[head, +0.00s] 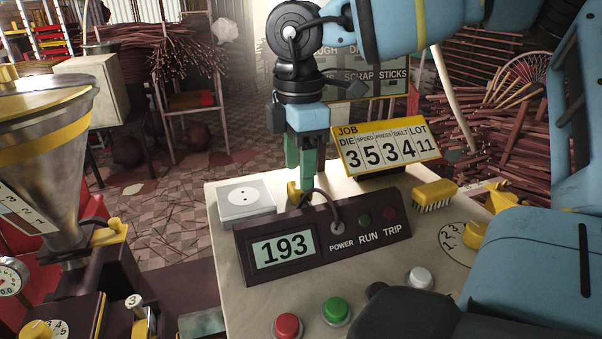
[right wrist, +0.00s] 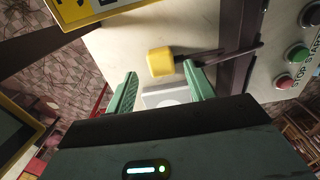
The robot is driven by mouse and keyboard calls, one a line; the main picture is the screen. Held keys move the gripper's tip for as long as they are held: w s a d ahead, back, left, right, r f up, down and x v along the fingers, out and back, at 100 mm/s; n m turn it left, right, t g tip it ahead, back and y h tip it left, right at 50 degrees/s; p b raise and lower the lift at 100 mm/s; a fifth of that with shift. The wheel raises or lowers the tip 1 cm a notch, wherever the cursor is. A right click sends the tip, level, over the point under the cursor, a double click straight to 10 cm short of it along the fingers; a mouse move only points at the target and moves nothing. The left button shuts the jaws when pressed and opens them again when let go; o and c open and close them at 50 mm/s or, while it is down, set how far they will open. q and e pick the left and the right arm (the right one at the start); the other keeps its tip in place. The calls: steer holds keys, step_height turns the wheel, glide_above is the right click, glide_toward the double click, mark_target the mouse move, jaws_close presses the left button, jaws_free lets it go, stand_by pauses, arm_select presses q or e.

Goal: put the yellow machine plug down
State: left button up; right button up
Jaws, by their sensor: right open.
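The yellow machine plug (head: 293,194) is on the pale bench top, just right of the white socket box (head: 246,201) and behind the dark display panel (head: 321,238). Its dark cord runs to the panel by the POWER label. My right gripper (head: 300,180) points down above the plug with its green fingers apart. In the right wrist view the plug (right wrist: 160,61) shows whole, just past the gap between the open fingertips (right wrist: 160,71), with the socket box (right wrist: 166,97) partly hidden nearer the gripper. The plug's underside is hidden. My left gripper is out of view.
A yellow JOB sign (head: 386,143) stands right of the gripper. A yellow brush (head: 434,195) lies to its right. Red (head: 287,325) and green (head: 336,310) buttons are at the front. A metal hopper (head: 45,150) stands at the left.

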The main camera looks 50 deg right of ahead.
step_height(320, 180, up, 10)
stand_by(0.4)
steer(key=shift+s+f, duration=0.1)
stand_by(0.4)
